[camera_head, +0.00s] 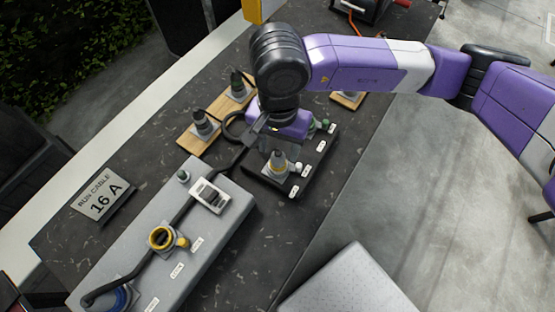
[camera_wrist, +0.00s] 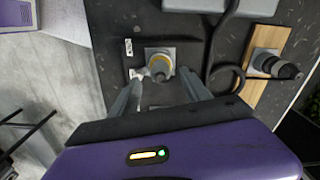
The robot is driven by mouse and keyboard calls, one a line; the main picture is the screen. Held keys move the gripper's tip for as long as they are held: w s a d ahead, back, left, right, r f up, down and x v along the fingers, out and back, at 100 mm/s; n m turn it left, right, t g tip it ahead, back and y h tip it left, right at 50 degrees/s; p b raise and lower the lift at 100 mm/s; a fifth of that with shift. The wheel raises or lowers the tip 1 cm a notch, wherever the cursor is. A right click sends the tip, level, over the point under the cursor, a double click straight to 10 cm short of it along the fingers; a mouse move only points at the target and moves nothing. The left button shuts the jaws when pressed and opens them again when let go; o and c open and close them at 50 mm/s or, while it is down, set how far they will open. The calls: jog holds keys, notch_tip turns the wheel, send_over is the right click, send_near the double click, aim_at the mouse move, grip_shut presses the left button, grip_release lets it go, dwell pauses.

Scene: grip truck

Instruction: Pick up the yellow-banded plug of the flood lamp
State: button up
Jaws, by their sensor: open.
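The yellow-banded plug (camera_head: 279,163) stands upright on a grey base at the near end of a black tray (camera_head: 297,187) with white labels. It has a dark grey top and a yellow band low down. In the wrist view the plug (camera_wrist: 160,67) is seen from above, just beyond the fingertips and roughly between their lines. My gripper (camera_wrist: 157,84) is open and empty, with one finger on each side. In the head view my gripper hangs over the tray just behind the plug, and the arm hides part of the tray.
Wooden blocks with dark plugs (camera_head: 204,124) stand left of and behind my gripper. A black cable (camera_head: 232,160) runs close by the gripper to a grey box (camera_head: 222,229) with yellow and blue sockets. A "RUN CABLE 16 A" sign (camera_head: 101,196) lies at left.

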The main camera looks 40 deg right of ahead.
aim_at(278, 162)
jog(key=shift+f+p, duration=0.8)
jog(key=shift+f, duration=1.55)
grip_shut()
